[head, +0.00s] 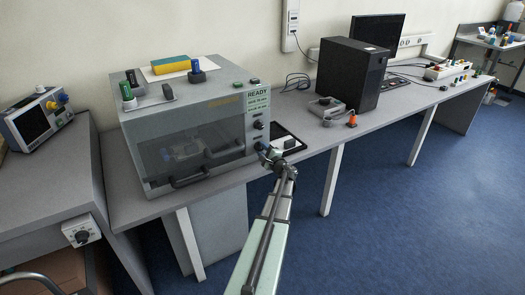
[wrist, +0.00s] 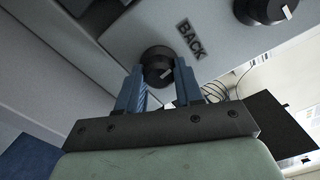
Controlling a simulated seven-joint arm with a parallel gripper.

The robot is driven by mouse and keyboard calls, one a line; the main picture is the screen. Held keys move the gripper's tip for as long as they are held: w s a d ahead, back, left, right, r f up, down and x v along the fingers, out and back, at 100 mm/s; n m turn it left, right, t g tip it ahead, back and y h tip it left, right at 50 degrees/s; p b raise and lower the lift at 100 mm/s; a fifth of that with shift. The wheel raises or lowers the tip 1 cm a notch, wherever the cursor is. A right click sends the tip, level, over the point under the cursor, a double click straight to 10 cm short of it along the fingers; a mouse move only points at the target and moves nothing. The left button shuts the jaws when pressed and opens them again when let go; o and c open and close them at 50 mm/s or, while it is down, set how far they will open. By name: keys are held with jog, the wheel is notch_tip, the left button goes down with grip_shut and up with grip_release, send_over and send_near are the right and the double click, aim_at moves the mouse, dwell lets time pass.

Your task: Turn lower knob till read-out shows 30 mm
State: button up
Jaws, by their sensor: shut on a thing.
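The grey test machine (head: 165,150) stands on the bench with a clear front window. Its green read-out (head: 257,103) shows "READY" on top, with smaller lines below too small to read. The upper knob (head: 258,125) is black and sits below the read-out; it also shows at the top right of the wrist view (wrist: 264,8). The lower knob (wrist: 157,62) is black with a white pointer mark, beside a label "BACK". My gripper (wrist: 160,88) has its blue fingers on either side of the lower knob, shut on it. In the head view my gripper (head: 265,152) hides this knob.
A black tray (head: 291,141) lies on the bench right of the machine, close to my gripper. A black computer tower (head: 350,75) stands further right. The floor in front is clear.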

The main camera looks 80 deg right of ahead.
jog(key=m, duration=0.5)
jog(key=shift+m, duration=0.3)
jog(key=shift+f+m, duration=0.1)
jog(key=shift+m, duration=2.2)
jog(key=o, duration=1)
jog(key=shift+o, duration=0.2)
jog(key=v, duration=1.4)
jog(key=shift+w, duration=0.15)
